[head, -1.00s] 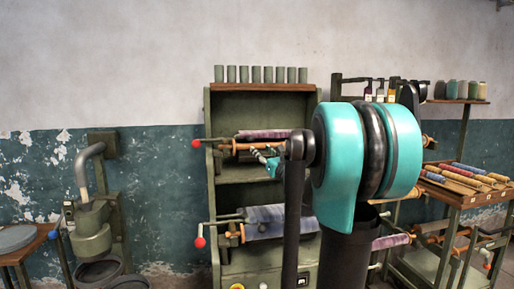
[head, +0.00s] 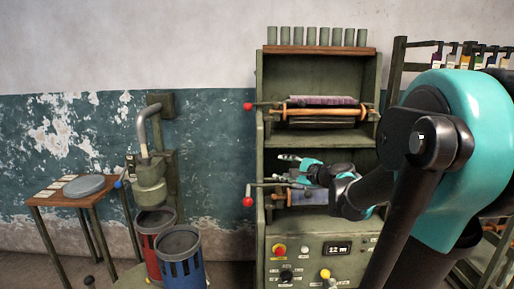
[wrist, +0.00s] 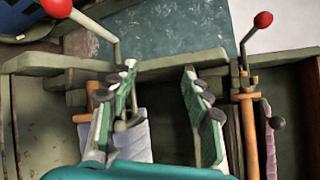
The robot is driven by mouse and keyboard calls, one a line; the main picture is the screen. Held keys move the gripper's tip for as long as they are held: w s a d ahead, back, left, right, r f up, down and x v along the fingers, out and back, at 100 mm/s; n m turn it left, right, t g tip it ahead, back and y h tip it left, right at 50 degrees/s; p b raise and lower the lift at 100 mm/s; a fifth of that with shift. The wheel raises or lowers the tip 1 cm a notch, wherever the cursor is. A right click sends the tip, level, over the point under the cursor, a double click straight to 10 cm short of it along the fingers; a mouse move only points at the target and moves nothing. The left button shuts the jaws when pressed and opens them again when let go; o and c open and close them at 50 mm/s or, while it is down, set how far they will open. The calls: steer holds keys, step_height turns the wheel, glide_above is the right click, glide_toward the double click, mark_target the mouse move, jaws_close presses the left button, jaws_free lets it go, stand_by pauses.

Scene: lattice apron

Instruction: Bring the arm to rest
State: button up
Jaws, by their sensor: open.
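My gripper (head: 290,169) is in front of the green machine cabinet (head: 259,150) in the head view, level with its middle opening. Its fingers point left. In the wrist view my gripper (wrist: 158,95) has its two green-padded fingers spread apart with nothing held between them. Behind the fingers lie a pale roll (wrist: 133,138) and a crank with a red knob (wrist: 57,7). I cannot tell how close the fingers are to these parts.
A red bin (head: 152,243) and a blue bin (head: 181,270) stand left of the cabinet, below a wall-mounted press (head: 150,172). A small table (head: 60,201) with a grey disc (head: 85,185) is farther left. A bottle rack (head: 397,62) stands right, partly hidden.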

steer(key=s+a+f+n+g+h, duration=0.1)
steer(key=s+f+n+g+h, duration=0.3)
steer(key=s+f+n, duration=0.65)
steer(key=s+d+f+n+g+h, duration=0.2)
steer(key=s+d+f+n, duration=0.1)
steer(key=s+f, duration=0.3)
steer(key=s+d+f+n+g+h, duration=0.2)
steer(key=s+d+f+n+h, duration=0.1)
steer(key=s+d+f, duration=0.3)
step_height(320, 180, down, 2)
steer(key=shift+s+d+f, duration=0.2)
steer(key=shift+s+d, duration=0.1)
steer(key=shift+s, duration=0.35)
